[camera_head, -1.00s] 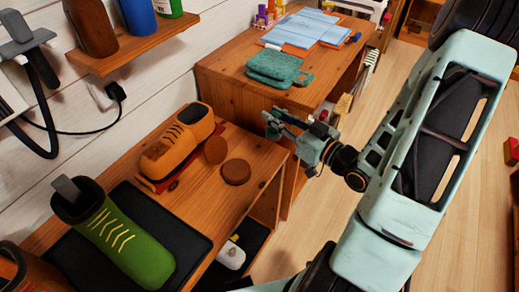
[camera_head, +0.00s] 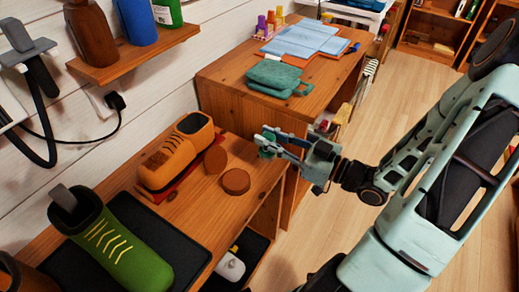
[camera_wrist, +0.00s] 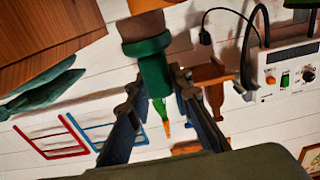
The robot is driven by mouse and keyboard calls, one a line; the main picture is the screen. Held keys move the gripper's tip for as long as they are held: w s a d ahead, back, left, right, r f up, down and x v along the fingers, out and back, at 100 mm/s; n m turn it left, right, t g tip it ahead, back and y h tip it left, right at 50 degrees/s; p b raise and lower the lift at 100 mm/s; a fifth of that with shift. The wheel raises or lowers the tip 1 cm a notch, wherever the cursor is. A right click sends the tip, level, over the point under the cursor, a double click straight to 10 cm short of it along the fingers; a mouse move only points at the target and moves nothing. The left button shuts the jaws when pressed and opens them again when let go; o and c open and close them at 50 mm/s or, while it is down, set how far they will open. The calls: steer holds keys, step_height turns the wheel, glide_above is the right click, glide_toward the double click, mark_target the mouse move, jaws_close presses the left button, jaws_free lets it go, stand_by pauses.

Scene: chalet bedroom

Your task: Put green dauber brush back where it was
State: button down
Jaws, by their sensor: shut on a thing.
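The green dauber brush (camera_wrist: 154,72) is between the fingers of my gripper (camera_wrist: 156,88) in the wrist view. Its green body has a wider green collar and a brown part above it. My gripper is shut on it. In the head view, my gripper (camera_head: 268,143) is near the right edge of the lower wooden bench (camera_head: 215,220), in front of the higher desk (camera_head: 230,95). Only a little green shows at the fingertips there, so most of the brush is hidden.
An orange shoe (camera_head: 172,155), two brown round pieces (camera_head: 236,181) and a green boot (camera_head: 125,250) on a black mat (camera_head: 185,250) occupy the bench. The desk holds folded green cloth (camera_head: 275,76) and blue sheets (camera_head: 305,38). A wall shelf (camera_head: 130,55) holds bottles.

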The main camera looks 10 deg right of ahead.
steer(key=w+f+b, duration=0.1)
steer(key=w+f, duration=0.1)
steer(key=f, duration=0.1)
steer(key=w+f+b, duration=0.1)
steer(key=w+f, duration=0.2)
steer(key=f, duration=0.1)
steer(key=w+f+b, duration=0.1)
steer(key=w+f, duration=0.2)
steer(key=shift+w+a+f+b, duration=0.1)
steer(key=shift+a+f+b, duration=0.2)
steer(key=shift+b, duration=0.1)
steer(key=shift+r, duration=0.1)
steer(key=c, duration=2.2)
jaws_free()
steer(key=shift+f, duration=0.25)
steer(key=o, duration=0.5)
steer(key=shift+r, duration=0.1)
steer(key=shift+c, duration=0.2)
